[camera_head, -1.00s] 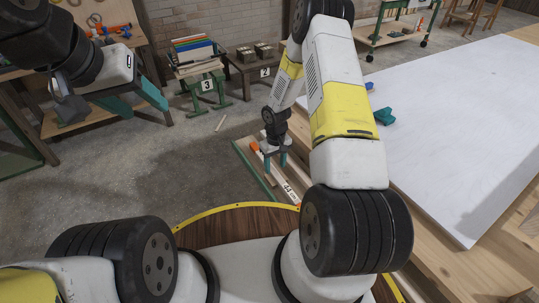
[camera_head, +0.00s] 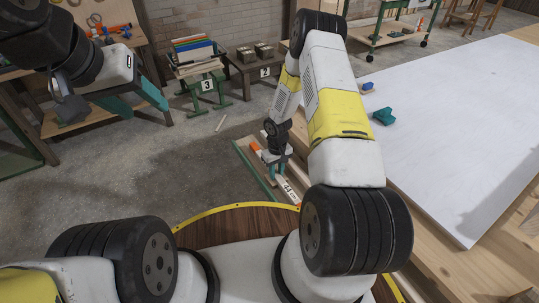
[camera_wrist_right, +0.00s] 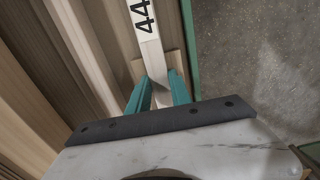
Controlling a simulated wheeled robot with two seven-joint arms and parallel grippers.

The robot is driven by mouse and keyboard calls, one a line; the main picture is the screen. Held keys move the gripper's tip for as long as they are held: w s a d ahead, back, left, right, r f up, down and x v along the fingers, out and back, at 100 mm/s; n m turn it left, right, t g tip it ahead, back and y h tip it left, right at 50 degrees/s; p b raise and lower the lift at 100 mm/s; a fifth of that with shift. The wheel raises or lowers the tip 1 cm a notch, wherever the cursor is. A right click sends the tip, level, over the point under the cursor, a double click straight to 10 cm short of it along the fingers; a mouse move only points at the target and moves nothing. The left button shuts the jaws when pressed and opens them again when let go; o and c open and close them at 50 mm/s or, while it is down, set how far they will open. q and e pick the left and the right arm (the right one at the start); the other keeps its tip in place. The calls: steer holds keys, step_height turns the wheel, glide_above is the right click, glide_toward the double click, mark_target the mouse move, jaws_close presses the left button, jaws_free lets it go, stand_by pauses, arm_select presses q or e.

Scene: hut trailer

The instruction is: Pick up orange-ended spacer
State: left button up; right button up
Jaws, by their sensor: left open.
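The spacer is a pale bar marked 44 (camera_head: 288,189) with an orange end (camera_head: 254,147). It lies low beside the big table. My right gripper (camera_head: 276,172) is down over it, between the orange end and the number. In the right wrist view the white bar (camera_wrist_right: 143,25) runs between the two teal fingers (camera_wrist_right: 158,88). Their tips are at its sides, but whether they press on it is not clear. The orange end is not visible there. My left gripper (camera_head: 136,100) is open and empty at the upper left, away from the spacer.
The large table with a pale top (camera_head: 450,130) stands right of my right arm. A teal object (camera_head: 383,116) and a blue one (camera_head: 368,86) lie on it. Stands numbered 3 (camera_head: 207,85) and 2 (camera_head: 265,72) are at the back. The concrete floor (camera_head: 190,150) at left is mostly clear.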

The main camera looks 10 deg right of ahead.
jaws_close()
stand_by(1.1)
